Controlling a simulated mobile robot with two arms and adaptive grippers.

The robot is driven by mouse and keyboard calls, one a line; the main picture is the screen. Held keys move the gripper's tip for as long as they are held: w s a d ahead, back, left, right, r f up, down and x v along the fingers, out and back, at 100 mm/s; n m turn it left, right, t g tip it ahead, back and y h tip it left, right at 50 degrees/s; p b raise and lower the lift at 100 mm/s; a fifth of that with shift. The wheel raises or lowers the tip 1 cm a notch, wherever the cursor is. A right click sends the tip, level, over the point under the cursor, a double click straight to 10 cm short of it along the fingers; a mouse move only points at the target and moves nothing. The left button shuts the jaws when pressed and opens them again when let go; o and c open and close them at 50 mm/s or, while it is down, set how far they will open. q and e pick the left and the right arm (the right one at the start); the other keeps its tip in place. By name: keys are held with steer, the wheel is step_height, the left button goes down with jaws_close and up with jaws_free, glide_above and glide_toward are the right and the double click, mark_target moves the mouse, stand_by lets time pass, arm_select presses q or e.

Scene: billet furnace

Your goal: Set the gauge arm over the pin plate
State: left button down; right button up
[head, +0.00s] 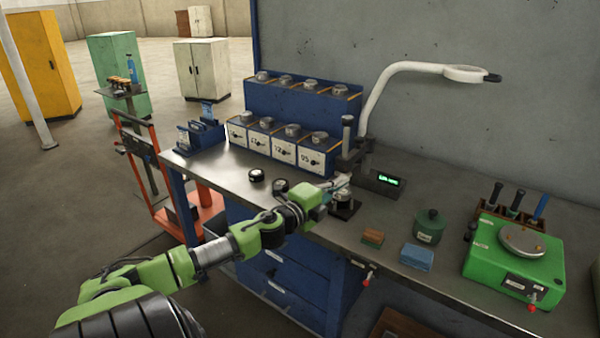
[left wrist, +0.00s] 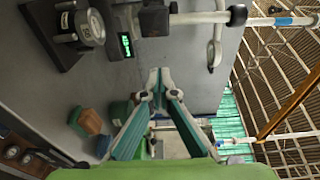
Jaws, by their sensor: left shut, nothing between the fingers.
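The gauge stand has an upright post with a dark knob (head: 348,121) on top and a dark arm block (head: 350,160) on the post. In the left wrist view the dark block (left wrist: 154,20) sits around the pale post (left wrist: 197,17). A black plate (head: 345,209) bearing a round metal piece (head: 342,196) lies in front of the stand; I take it for the pin plate, also in the left wrist view (left wrist: 70,58). My left gripper (head: 346,179) is beside the stand, its fingertips together and empty (left wrist: 158,78). It partly hides the stand. My right gripper is not in view.
A lit display (head: 388,181) stands right of the post. A lamp (head: 395,80) arches behind. A green pot (head: 429,228), blue block (head: 416,257) and green device (head: 515,258) are right on the bench.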

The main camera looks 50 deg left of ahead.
arm_select(q)
steer(key=s+a+b, duration=0.1)
steer(key=s, duration=1.2)
steer(key=shift+a, duration=0.2)
